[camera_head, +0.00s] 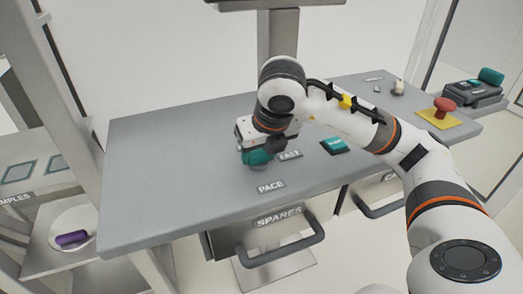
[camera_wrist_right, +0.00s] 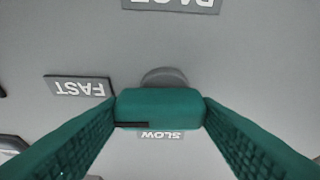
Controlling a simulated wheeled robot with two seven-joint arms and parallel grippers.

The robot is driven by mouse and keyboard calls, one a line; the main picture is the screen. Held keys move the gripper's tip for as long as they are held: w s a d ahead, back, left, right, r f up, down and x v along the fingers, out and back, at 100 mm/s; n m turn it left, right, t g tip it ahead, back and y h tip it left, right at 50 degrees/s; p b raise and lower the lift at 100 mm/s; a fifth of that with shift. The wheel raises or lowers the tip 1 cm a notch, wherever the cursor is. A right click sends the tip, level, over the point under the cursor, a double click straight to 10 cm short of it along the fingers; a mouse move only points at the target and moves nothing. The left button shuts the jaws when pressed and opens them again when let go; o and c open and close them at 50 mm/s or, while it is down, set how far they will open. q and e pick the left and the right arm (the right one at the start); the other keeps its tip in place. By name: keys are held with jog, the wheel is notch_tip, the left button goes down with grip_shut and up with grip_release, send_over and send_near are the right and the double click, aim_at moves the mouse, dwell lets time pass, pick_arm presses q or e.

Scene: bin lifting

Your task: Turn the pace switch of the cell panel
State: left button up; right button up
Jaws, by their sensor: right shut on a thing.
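The pace switch (camera_wrist_right: 160,106) is a teal bar-shaped knob on a round grey base, set in the grey panel (camera_head: 180,150). In the right wrist view a dark line marks its left end. The SLOW label (camera_wrist_right: 160,135) is partly covered by the knob, and the FAST label (camera_wrist_right: 80,87) lies to its left. The PACE label (camera_head: 270,187) is in front of the switch in the head view. My right gripper (camera_head: 257,157) points down with its teal fingers shut on the knob's two ends. In the head view the gripper mostly hides the switch. My left gripper is out of view.
A teal button (camera_head: 335,145) is right of the switch, under my right arm. A red mushroom button (camera_head: 444,106) on a yellow plate and a small pale knob (camera_head: 398,88) are at the panel's right. The SPARES drawer handle (camera_head: 283,247) juts out below. The panel's left part is clear.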

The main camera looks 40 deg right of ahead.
jog(key=shift+r+m, duration=0.1)
jog(key=shift+m, duration=0.3)
jog(key=o, duration=1)
jog(key=p+v, duration=0.2)
jog(key=v, duration=1)
jog(key=shift+w+a+p, duration=0.1)
jog(key=shift+a+p, duration=0.1)
jog(key=shift+p, duration=0.2)
